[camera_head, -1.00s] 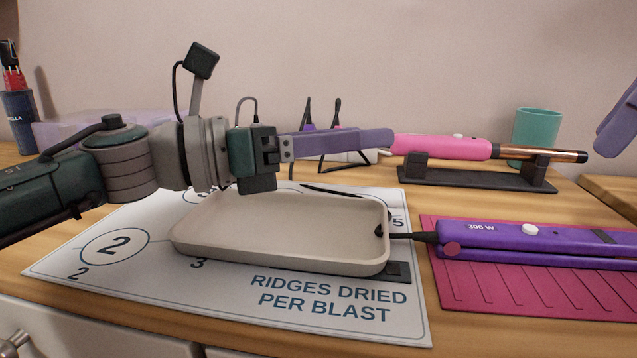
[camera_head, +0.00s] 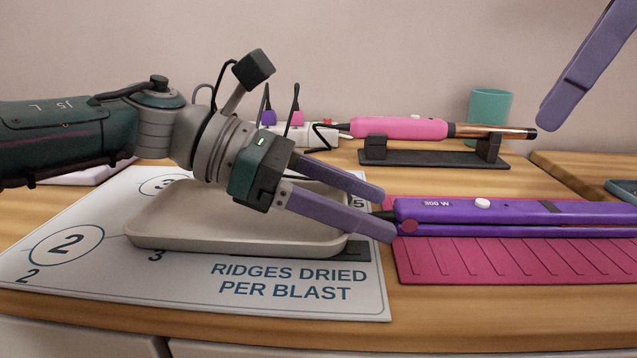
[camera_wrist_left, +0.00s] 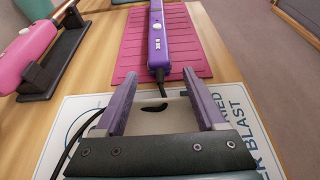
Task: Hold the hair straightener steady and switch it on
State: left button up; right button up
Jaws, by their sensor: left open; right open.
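The purple hair straightener (camera_head: 585,217) lies on a pink ridged mat (camera_head: 440,262), its hinge end toward my left gripper and its right end out of frame. A white button (camera_head: 483,203) sits on its top. My left gripper (camera_head: 388,214) is open and empty, fingertips by the hinge end and cord. In the left wrist view the straightener (camera_wrist_left: 158,50) lies ahead, between and beyond the fingers (camera_wrist_left: 159,88). My right gripper (camera_head: 546,122) hangs above the mat's far side at the upper right, clear of the straightener; only part of it shows.
A beige tray (camera_head: 150,240) on a printed sheet (camera_head: 290,280) lies below my left gripper. Behind are a pink curling iron (camera_head: 400,128) on a dark stand (camera_head: 430,158), a teal cup (camera_head: 490,105) and a power strip (camera_head: 318,132). The table's front edge is near.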

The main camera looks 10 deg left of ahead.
pick_arm(q)
jog(key=shift+w+d+f, duration=0.1)
jog(key=shift+d+f, duration=0.15)
jog(key=shift+d, duration=0.45)
grip_shut()
dwell(0.3)
pick_arm(e)
grip_shut()
dwell(1.1)
dwell(0.5)
